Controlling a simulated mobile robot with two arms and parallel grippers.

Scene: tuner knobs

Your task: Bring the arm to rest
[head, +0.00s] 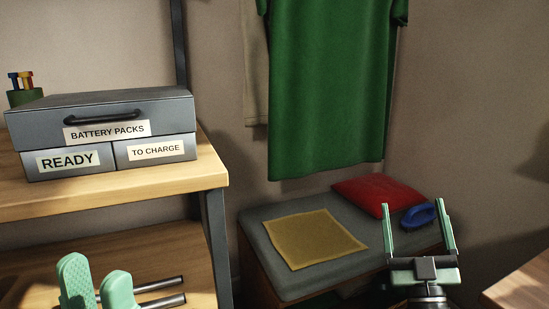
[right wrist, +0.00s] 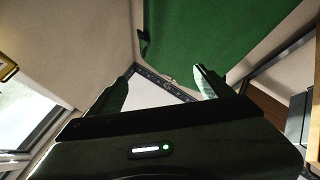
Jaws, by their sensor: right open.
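My right gripper (head: 418,212) is at the lower right of the head view, its two green fingers upright and spread apart with nothing between them. In the head view it overlaps the grey bench near the blue brush. Its fingers also show apart and empty in the right wrist view (right wrist: 164,72). My left gripper (head: 98,268) shows at the lower left of the head view as two green fingertips with a gap between them; its lower part is cut off by the frame. No object shows in it.
A grey battery box (head: 98,120) stands on a wooden shelf (head: 120,195) at left. A green shirt (head: 325,90) hangs above a grey bench (head: 262,240), which bears a yellow cloth (head: 313,238), red cushion (head: 372,193) and blue brush (head: 418,216). A table corner (head: 522,288) shows at right.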

